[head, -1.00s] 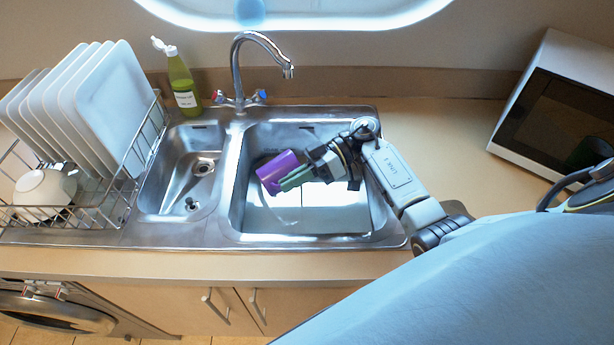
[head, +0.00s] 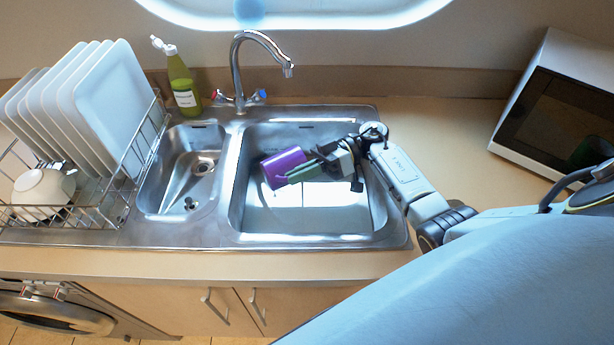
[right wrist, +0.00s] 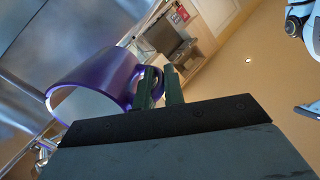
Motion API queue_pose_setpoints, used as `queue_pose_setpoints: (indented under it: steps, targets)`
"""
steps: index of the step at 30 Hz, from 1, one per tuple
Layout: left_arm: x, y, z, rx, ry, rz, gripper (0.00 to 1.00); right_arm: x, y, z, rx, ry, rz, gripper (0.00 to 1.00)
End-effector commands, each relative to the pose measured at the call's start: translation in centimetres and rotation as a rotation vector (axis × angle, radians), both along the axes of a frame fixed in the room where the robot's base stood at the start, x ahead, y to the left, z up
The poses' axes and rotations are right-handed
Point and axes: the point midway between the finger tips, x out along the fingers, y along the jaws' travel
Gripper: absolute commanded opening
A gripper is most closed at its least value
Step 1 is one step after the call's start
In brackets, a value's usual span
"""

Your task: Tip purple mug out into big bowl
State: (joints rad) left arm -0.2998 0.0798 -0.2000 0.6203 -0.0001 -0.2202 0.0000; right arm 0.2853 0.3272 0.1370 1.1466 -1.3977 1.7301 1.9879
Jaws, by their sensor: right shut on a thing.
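The purple mug (head: 284,167) lies tilted on its side over the large right-hand basin of the sink, the big bowl (head: 345,222). My right gripper (head: 303,174) is shut on the mug at its handle side. The right wrist view shows the mug (right wrist: 92,85) with its pale inside and rim, and the green fingers (right wrist: 159,88) at its handle. I cannot tell whether anything is in the mug. A faint curved edge shows on the basin floor below it; I cannot tell what it is. My left gripper is not in view.
The tap (head: 238,75) stands behind the sink, its spout over the basin's back. The small basin (head: 180,172) is left, beside a rack (head: 112,212) of white plates (head: 112,100) and a bowl (head: 40,190). A green bottle (head: 181,82) and a microwave (head: 560,110) stand on the counter.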

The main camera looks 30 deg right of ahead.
Motion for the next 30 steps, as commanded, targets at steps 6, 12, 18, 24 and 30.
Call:
queue_pose_setpoints:
  steps: [6, 12, 18, 24, 30]
  targets:
    - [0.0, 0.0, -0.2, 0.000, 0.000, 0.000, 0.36, 0.0, -0.4, 0.3, 0.046, -0.006, -0.001, 0.00]
    - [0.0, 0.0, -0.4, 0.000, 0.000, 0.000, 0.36, 0.0, -0.6, 0.3, 0.072, -0.006, 0.000, 0.00]
    - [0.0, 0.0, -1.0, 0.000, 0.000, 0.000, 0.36, 0.0, -1.1, 0.4, 0.138, -0.008, -0.002, 0.00]
    - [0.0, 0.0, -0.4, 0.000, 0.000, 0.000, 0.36, 0.0, -2.0, 2.3, 0.250, -0.017, -0.002, 0.00]
    - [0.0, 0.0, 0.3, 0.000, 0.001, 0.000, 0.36, 0.0, -0.3, 0.9, 0.056, -0.012, 0.001, 0.00]
